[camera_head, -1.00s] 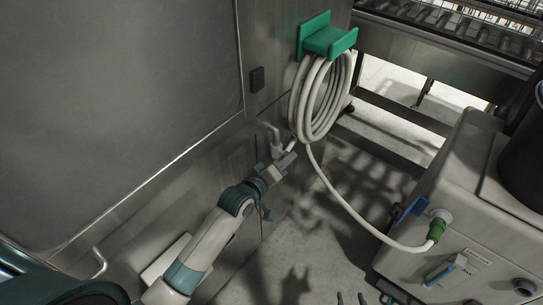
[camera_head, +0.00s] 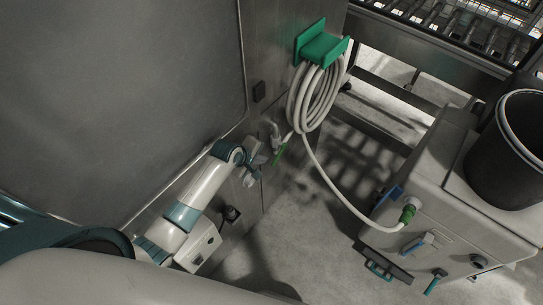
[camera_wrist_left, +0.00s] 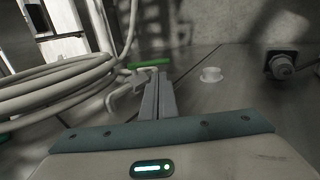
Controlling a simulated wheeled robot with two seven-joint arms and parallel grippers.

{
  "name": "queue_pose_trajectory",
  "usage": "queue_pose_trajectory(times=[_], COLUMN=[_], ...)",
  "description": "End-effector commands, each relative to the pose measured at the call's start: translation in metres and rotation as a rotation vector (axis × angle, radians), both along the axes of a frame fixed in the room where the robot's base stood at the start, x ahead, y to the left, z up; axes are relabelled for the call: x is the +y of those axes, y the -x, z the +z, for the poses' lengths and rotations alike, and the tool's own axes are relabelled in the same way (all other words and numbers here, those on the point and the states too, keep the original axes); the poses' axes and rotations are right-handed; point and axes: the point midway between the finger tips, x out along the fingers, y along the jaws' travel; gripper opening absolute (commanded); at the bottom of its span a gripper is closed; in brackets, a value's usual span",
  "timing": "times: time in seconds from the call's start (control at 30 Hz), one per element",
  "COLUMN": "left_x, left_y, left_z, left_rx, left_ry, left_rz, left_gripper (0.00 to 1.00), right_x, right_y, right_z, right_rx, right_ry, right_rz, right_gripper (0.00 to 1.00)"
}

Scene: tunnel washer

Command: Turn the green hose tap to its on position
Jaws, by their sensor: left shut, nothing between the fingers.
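The green hose tap handle (camera_head: 281,154) is a thin green bar on the grey tap and pipe (camera_head: 274,133), low on the steel wall panel beneath the hose coil. In the left wrist view the green handle (camera_wrist_left: 149,63) lies crosswise just beyond my fingertips. My left gripper (camera_head: 264,158) is just left of the handle in the head view. In the left wrist view its two fingers (camera_wrist_left: 166,76) are together with nothing between them. I cannot tell whether they touch the handle. My right gripper is not in view.
A white hose (camera_head: 313,97) hangs coiled on a green bracket (camera_head: 321,49) above the tap. It runs to a green connector (camera_head: 407,214) on a grey machine (camera_head: 445,190) bearing a dark bin (camera_head: 508,145). Floor between wall and machine is clear.

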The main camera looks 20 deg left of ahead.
Motion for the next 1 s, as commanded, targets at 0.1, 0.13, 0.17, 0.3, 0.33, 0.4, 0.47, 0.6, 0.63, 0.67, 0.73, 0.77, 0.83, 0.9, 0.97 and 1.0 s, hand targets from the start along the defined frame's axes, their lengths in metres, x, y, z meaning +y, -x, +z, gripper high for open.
queue_pose_trajectory(times=[0.1,0.13,0.17,0.3,0.33,0.4,0.47,0.6,0.63,0.67,0.73,0.77,0.83,0.9,0.97,1.0], left_x=[0.000,0.000,0.000,0.000,0.000,0.000,-0.001,-0.002,-0.003,-0.003,-0.005,-0.006,-0.008,-0.010,-0.011,-0.012], left_y=[0.000,0.000,0.000,0.000,0.000,-0.001,-0.002,-0.007,-0.008,-0.009,-0.013,-0.015,-0.021,-0.028,-0.031,-0.032], left_z=[-0.001,-0.001,-0.001,-0.001,-0.001,-0.001,-0.003,-0.009,-0.011,-0.014,-0.019,-0.022,-0.035,-0.045,-0.052,-0.054], left_rx=[0.002,0.001,0.001,0.000,0.000,0.000,0.000,-0.001,0.000,0.001,0.001,0.001,0.000,0.000,-0.001,-0.001], left_ry=[0.000,0.000,0.000,0.001,0.001,0.001,0.001,0.001,0.001,0.001,0.001,0.000,0.000,0.000,0.000,0.000], left_rz=[0.002,0.001,0.001,0.001,0.001,0.001,0.001,0.001,0.000,0.000,0.000,-0.001,0.000,0.000,-0.001,-0.001], left_gripper=[0.00,0.00,0.00,0.00,0.00,0.00,0.00,0.00,0.00,0.00,0.00,0.00,0.00,0.00,0.00,0.00], right_x=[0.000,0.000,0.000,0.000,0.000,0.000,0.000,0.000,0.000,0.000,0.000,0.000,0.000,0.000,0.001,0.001], right_y=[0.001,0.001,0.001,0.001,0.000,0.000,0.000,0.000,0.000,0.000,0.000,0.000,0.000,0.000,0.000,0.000], right_z=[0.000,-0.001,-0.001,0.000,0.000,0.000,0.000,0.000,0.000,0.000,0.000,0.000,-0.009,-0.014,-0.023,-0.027], right_rx=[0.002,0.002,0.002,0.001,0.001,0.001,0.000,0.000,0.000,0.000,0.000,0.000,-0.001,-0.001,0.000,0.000], right_ry=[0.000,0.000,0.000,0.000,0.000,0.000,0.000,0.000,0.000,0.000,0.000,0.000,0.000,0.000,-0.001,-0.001], right_rz=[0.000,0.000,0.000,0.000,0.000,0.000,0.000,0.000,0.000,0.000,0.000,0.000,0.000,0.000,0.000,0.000], right_gripper=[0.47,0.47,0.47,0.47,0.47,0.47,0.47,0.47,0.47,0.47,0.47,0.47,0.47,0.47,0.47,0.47])
